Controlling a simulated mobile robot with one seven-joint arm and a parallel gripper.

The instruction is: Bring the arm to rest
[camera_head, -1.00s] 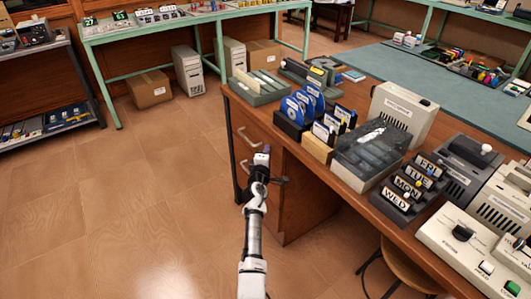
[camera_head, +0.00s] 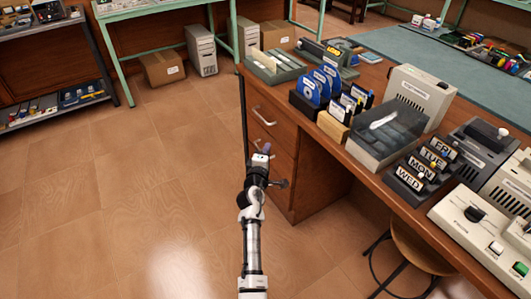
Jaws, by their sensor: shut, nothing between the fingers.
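My gripper (camera_head: 266,150) is at the far end of my white and black arm, near the middle of the head view. It is shut and nothing shows in it. The arm stretches forward from the bottom of the picture, over the floor. The fingertips are small and partly hidden by the wrist.
The wooden desk (camera_head: 330,153) carries disk holders (camera_head: 313,88), a clear-lidded box (camera_head: 387,135), labelled day racks (camera_head: 421,172) and grey devices. A stool (camera_head: 418,250) stands below its edge. A cardboard box (camera_head: 162,69) and computer towers (camera_head: 202,50) are behind. Floor at left is clear.

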